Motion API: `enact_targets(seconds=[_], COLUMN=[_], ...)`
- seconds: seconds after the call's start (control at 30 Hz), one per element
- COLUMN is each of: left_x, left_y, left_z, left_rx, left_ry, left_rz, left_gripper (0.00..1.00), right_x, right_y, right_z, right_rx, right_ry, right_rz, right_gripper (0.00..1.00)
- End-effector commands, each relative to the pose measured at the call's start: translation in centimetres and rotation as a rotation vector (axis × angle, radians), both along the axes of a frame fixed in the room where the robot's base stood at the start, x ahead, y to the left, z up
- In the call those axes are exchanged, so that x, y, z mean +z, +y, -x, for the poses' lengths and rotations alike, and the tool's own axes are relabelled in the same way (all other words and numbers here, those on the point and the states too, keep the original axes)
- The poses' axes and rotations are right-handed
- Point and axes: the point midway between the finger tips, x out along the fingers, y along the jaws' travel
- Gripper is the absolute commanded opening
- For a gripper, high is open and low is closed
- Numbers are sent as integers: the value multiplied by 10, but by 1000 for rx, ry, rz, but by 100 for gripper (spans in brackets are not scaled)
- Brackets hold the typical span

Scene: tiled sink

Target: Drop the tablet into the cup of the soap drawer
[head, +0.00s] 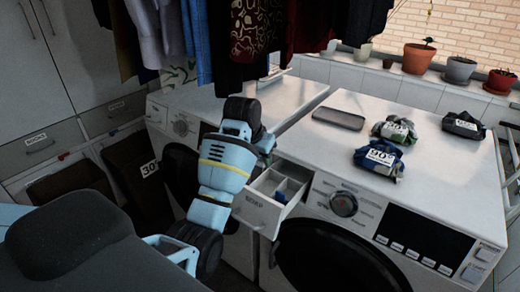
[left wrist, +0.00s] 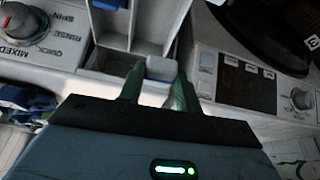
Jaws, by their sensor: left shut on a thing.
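The soap drawer (head: 258,207) is pulled out of the front of the right washing machine, with a blue cup (head: 281,196) inside. In the left wrist view the drawer (left wrist: 125,62) lies beyond my fingers, and the blue cup (left wrist: 107,4) shows at the top edge. My left gripper (head: 267,150) is above the drawer's rear end, close to the machine's top edge. In the left wrist view its green fingers (left wrist: 160,85) are shut on a pale, block-like tablet (left wrist: 160,68). The tablet is hidden in the head view. My right gripper is not in view.
Labelled dark bundles (head: 379,160) and a grey tray (head: 339,118) lie on the right machine (head: 315,148). A knob (head: 344,203) is beside the drawer. Clothes (head: 250,30) hang above my left arm. A second machine (head: 205,105) stands left.

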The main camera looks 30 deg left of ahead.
Motion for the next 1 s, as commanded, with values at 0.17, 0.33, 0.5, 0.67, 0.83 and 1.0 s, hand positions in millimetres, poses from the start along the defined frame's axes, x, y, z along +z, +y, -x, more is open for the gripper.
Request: enact_targets(seconds=[0.17,0.33,0.5,0.67,0.83,1.0], left_x=[-16,-23,-23,-23,-23,-23], left_y=[-1,0,0,0,0,0], left_z=[0,0,0,0,0,0], left_rx=[0,0,-1,-1,-1,-1], left_ry=[1,0,0,0,0,0], left_rz=[1,1,0,1,1,0], left_gripper=[12,12,12,40,59,59], right_x=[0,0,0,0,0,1], right_y=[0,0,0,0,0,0], right_z=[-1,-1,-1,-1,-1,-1], right_rx=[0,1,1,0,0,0], right_ry=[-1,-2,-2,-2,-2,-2], right_rz=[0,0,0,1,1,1], right_gripper=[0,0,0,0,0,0])
